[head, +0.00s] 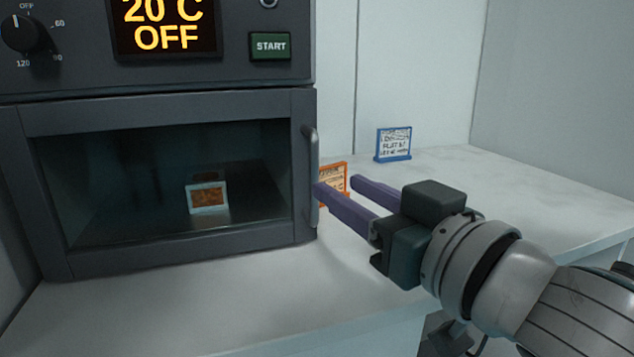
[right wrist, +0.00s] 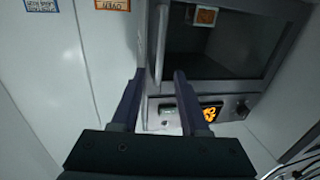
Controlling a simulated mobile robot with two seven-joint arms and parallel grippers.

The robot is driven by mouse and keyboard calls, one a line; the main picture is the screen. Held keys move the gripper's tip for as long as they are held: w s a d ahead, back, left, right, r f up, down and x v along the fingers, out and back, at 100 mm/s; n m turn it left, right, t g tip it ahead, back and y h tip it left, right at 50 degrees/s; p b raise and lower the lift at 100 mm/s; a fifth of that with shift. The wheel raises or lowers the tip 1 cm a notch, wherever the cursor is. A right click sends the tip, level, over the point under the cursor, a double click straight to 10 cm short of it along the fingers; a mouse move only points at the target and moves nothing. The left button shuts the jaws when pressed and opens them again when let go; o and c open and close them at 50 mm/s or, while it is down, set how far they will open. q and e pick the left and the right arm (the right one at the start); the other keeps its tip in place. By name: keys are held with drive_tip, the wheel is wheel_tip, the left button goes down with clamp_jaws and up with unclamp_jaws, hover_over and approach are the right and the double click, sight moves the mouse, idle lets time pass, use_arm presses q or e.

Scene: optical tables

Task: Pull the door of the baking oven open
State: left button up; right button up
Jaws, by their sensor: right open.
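The baking oven (head: 60,108) stands at the left in the head view, and its dark-framed glass door (head: 170,255) looks closed. The upright bar handle (head: 310,150) is on the door's right side. My right gripper (head: 336,186) is open and empty, with its purple fingers pointing left at the handle. The nearer fingertip overlaps the handle's edge in the picture; I cannot tell whether it touches. In the right wrist view the handle (right wrist: 161,40) lines up with the gap between the fingertips (right wrist: 159,70). My left gripper is not in view.
An orange-framed sign (head: 334,174) stands behind the fingers, right of the oven. A blue-framed sign (head: 393,144) stands farther back. A small framed card (head: 207,197) shows through the glass. The white tabletop (head: 210,290) is clear before the door.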

sight(316, 172)
drive_tip(key=b+x, duration=0.1)
drive_tip(key=x, duration=0.6)
drive_tip(key=shift+w+a+b, duration=0.2)
drive_tip(key=shift+w+b, duration=0.15)
drive_tip(key=shift+b, duration=0.05)
clamp_jaws()
idle(1.0)
